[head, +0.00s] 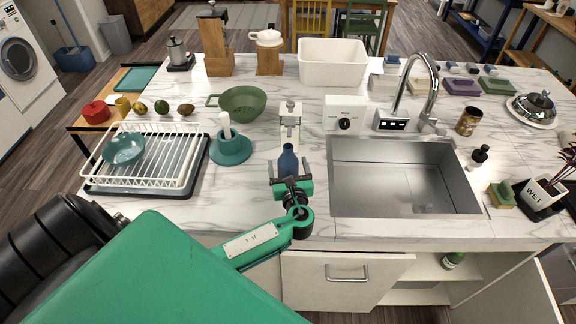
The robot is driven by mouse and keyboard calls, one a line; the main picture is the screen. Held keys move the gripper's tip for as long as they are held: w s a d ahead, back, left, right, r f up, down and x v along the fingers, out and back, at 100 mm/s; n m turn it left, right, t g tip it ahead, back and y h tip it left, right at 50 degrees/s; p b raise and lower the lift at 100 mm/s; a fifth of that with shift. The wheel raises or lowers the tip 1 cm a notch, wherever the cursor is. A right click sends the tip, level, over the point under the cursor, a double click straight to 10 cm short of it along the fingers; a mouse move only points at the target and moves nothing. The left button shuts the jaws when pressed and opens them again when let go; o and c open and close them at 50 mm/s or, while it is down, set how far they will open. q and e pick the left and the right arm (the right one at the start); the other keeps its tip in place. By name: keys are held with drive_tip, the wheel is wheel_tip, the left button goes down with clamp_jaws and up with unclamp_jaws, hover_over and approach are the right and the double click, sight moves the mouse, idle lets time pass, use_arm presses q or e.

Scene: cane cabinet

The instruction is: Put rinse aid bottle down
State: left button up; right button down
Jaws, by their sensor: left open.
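A blue bottle (288,161), which looks like the rinse aid bottle, stands upright on the white marble counter (240,205), left of the sink. My left gripper (290,179) is at the counter's front part, its jaws open, right at the near side of the bottle. The bottle's lower part is hidden by the gripper, so I cannot tell if a finger touches it. My right gripper is not in view.
The steel sink (400,185) lies right of the bottle. A white dispenser (290,122) stands behind it. A teal holder (231,150) and dish rack (150,165) are to the left. Below, the cabinet is open, with a green bottle (453,261) inside.

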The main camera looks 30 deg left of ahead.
use_arm(q)
drive_tip(key=shift+w+a, duration=0.15)
drive_tip(key=shift+w, duration=0.05)
drive_tip(key=c, duration=1.2)
drive_tip(key=shift+c, duration=1)
drive_tip(key=shift+r, duration=0.15)
